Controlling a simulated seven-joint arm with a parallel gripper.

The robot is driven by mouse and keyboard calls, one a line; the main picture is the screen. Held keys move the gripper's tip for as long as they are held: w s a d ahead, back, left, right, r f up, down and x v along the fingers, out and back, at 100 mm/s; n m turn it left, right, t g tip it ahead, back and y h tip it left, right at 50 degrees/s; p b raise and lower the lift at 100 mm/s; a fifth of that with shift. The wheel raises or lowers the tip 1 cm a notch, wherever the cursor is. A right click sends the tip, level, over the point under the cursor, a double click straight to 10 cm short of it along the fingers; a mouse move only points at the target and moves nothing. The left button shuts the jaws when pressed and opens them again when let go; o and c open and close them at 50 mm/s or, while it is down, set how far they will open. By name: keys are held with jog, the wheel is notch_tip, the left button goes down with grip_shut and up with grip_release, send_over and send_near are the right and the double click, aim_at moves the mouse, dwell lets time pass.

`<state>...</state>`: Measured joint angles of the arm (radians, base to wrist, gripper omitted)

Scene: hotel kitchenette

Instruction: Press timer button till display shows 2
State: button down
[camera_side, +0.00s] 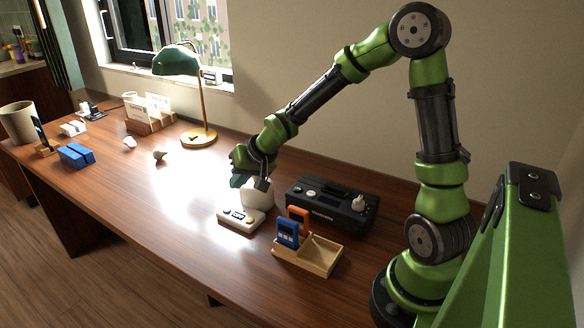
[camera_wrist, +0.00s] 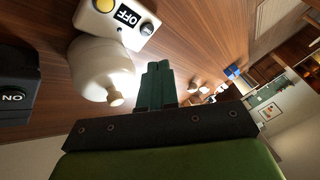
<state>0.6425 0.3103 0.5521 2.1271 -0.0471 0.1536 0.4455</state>
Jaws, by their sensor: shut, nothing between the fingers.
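A small white box (camera_side: 241,219) with a display and buttons lies on the desk; I take it to be the timer. In the wrist view the white box (camera_wrist: 122,20) shows a yellow button, a dark knob and a display reading OFF. A rounded white pot-like thing (camera_side: 259,194) with a small knob stands right behind it, and it also shows in the wrist view (camera_wrist: 100,66). My gripper (camera_side: 262,184) is above the desk beside the pot, behind the box. Its green fingers (camera_wrist: 157,66) are together and empty; I cannot tell whether they touch the pot.
A black box (camera_side: 332,207) with knobs stands to the right. A green lamp (camera_side: 178,62) stands behind.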

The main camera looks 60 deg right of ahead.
aim_at(230, 210)
jog(key=w, duration=0.1)
jog(key=w+r+t, duration=0.2)
jog(key=shift+w+a+r, duration=0.15)
jog(key=shift+w+a, duration=0.15)
jog(key=shift+f, duration=4.45)
jog(key=shift+f, duration=0.4)
